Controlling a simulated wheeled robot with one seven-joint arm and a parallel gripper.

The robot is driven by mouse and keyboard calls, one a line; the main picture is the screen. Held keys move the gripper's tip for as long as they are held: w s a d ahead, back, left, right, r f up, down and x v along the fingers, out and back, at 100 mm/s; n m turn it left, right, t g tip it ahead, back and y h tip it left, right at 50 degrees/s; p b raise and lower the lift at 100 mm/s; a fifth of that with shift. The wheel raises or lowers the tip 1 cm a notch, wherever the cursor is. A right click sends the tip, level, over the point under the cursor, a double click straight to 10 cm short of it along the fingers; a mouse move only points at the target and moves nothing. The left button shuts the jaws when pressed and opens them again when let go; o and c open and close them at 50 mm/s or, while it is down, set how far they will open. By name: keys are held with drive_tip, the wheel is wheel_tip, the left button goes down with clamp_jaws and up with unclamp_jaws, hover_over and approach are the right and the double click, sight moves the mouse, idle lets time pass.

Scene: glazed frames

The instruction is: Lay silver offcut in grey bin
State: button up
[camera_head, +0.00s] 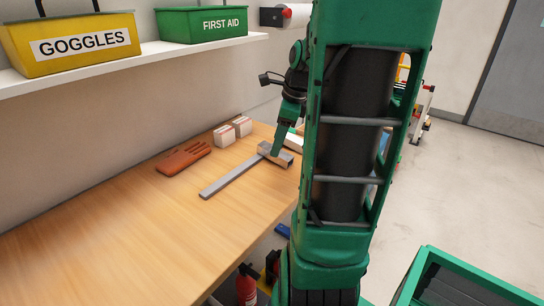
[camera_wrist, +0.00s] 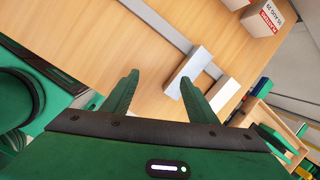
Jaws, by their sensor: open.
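A short silver block, which looks like the silver offcut (camera_wrist: 186,74), lies on the wooden bench against or across a long flat grey bar (camera_head: 232,178). The block also shows in the head view (camera_head: 274,153), partly behind my finger. My gripper (camera_wrist: 160,78) is open and empty. In the wrist view its right fingertip is close to the block, and the block is not between the fingers. In the head view my gripper (camera_head: 277,152) appears at the block; contact cannot be told. I cannot make out a grey bin in either view.
A pale block (camera_wrist: 224,94) lies beside the bar. Small white boxes (camera_head: 233,131) and a brown tool holder (camera_head: 183,159) lie behind. A shelf bears a yellow goggles bin (camera_head: 75,60) and a green first-aid bin (camera_head: 203,38). The bench's near left (camera_head: 120,240) is clear.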

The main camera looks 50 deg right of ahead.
drive_tip(key=d+m, duration=0.1)
drive_tip(key=m, duration=0.1)
drive_tip(key=w+d+m, duration=0.1)
drive_tip(key=d, duration=0.1)
drive_tip(key=d+m+t, duration=0.1)
drive_tip(key=d+m, duration=0.1)
drive_tip(key=shift+w+r+m, duration=0.25)
drive_tip(key=shift+w+m, duration=0.05)
drive_tip(key=shift+w+d+f, duration=0.1)
drive_tip(key=shift+d+f, duration=0.05)
drive_tip(key=x, duration=0.5)
drive_tip(key=shift+w+f, duration=0.1)
drive_tip(key=shift+f, duration=0.05)
drive_tip(key=shift+d+x, duration=0.1)
drive_tip(key=shift+x, duration=1.2)
drive_tip(key=shift+d+x, duration=0.15)
drive_tip(key=shift+x, duration=1.15)
drive_tip(key=shift+w, duration=0.15)
drive_tip(key=c, duration=1.3)
